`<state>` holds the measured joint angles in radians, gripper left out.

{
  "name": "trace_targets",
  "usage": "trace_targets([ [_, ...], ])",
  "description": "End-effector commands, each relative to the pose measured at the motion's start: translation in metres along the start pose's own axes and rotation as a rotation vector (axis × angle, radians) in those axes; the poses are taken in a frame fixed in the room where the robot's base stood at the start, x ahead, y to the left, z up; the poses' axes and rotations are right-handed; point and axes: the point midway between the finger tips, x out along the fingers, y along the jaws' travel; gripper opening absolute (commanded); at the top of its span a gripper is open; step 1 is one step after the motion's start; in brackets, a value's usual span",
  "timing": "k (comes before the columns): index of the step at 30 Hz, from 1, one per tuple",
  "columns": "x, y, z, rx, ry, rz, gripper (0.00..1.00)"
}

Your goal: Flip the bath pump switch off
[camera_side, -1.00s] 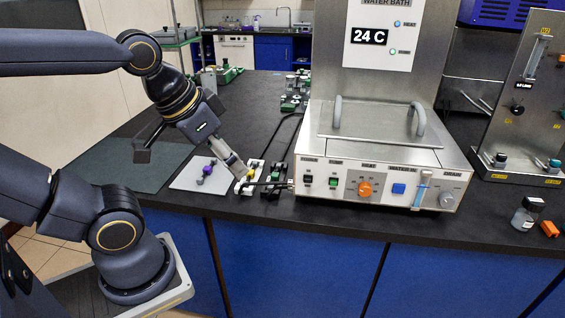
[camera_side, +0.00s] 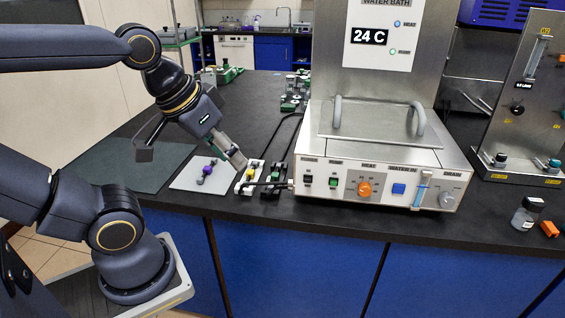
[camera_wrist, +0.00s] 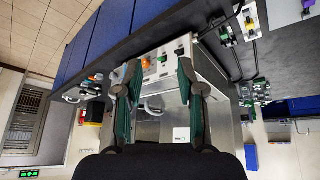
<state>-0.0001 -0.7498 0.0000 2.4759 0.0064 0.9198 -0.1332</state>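The water bath (camera_side: 380,155) stands on the dark bench, with a row of controls on its pale front panel. A green rocker switch (camera_side: 334,181), under a label that looks like "PUMP", sits right of a black switch (camera_side: 308,179). I cannot tell its tilt. In the wrist view the green switch (camera_wrist: 163,58) and black switch (camera_wrist: 180,51) show beyond and between the fingers. My gripper (camera_wrist: 158,80) is open and empty, its two fingers well apart. In the side view my gripper (camera_side: 236,156) hangs left of the bath, apart from the panel.
An orange knob (camera_side: 364,188), blue button (camera_side: 398,188) and drain knob (camera_side: 446,200) share the panel. Valve blocks with a yellow part (camera_side: 249,176) and green part (camera_side: 273,176) sit left of the bath with tubing. A pale mat (camera_side: 190,180) holds a purple-handled piece.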

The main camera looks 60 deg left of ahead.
Motion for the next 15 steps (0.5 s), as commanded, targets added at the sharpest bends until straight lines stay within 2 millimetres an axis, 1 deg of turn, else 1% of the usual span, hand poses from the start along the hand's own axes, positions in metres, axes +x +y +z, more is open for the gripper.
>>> trace_targets([
  [1, -0.011, 0.001, -0.016, -0.061, 0.029, -0.001, 0.31],
  [2, -0.015, 0.001, -0.027, -0.103, 0.034, -0.003, 0.28],
  [3, -0.02, 0.002, -0.042, -0.16, 0.033, -0.006, 0.23],
  [5, -0.022, 0.003, -0.066, -0.24, 0.023, -0.014, 0.17],
  [6, -0.022, 0.004, -0.081, -0.288, 0.015, -0.021, 0.13],
  [7, -0.021, 0.005, -0.092, -0.321, 0.007, -0.027, 0.1],
  [10, -0.011, 0.007, -0.128, -0.423, -0.021, -0.049, 0.0],
  [12, 0.002, 0.009, -0.152, -0.487, -0.045, -0.069, 0.0],
  [14, 0.016, 0.011, -0.171, -0.533, -0.065, -0.088, 0.0],
  [15, 0.027, 0.012, -0.182, -0.561, -0.08, -0.102, 0.0],
])
